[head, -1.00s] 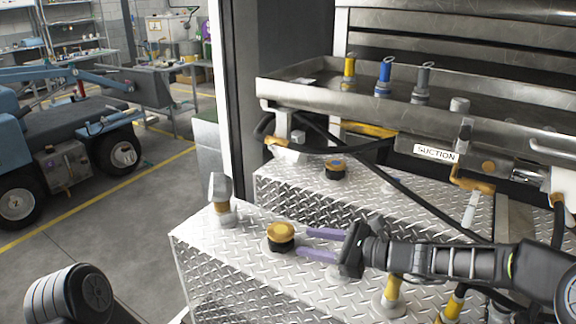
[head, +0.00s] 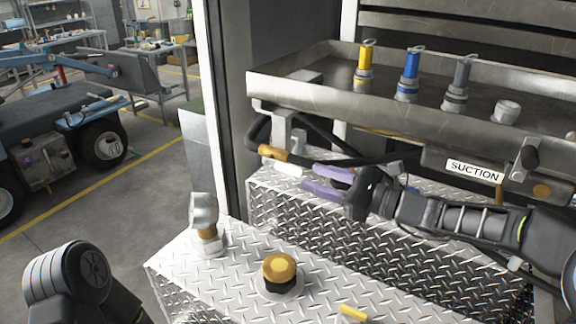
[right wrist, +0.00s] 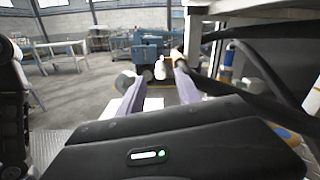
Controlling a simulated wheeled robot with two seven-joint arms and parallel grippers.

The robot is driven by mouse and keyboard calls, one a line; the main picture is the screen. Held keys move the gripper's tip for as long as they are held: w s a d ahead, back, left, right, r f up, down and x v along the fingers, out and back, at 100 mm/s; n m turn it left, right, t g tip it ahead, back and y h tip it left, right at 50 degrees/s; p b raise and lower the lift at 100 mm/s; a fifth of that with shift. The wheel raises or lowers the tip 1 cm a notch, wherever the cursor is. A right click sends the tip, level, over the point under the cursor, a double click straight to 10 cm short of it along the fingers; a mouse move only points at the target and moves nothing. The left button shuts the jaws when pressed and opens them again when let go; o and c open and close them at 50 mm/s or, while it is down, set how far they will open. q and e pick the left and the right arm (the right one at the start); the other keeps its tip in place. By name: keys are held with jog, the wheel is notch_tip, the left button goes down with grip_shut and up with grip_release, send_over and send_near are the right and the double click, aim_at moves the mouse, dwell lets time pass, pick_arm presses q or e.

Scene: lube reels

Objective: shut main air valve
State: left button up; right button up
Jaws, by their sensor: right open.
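A small valve lever with an orange handle (head: 273,153) and a white end (head: 289,169) hangs under the left end of the steel tray; I take it as the main air valve. In the right wrist view its orange part (right wrist: 177,56) and white part (right wrist: 160,70) show beyond my fingers. My right gripper (head: 309,178) is open with purple fingers pointing left at the lever. Its tips look just short of the white end; exact depth is hard to tell. My left gripper is out of view.
Black hoses (head: 350,162) run under the tray (head: 300,90), close to the gripper. A SUCTION label (head: 474,170) is on the right. Below is a diamond-plate box (head: 225,285) with a yellow-topped cap (head: 280,268) and a metal fitting (head: 205,220).

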aim_at(276, 165)
jog(key=p+x, duration=0.1)
jog(key=x, duration=0.7)
jog(key=shift+w+d+f+p, duration=0.1)
jog(key=shift+p, duration=0.2)
grip_shut()
dwell(1.2)
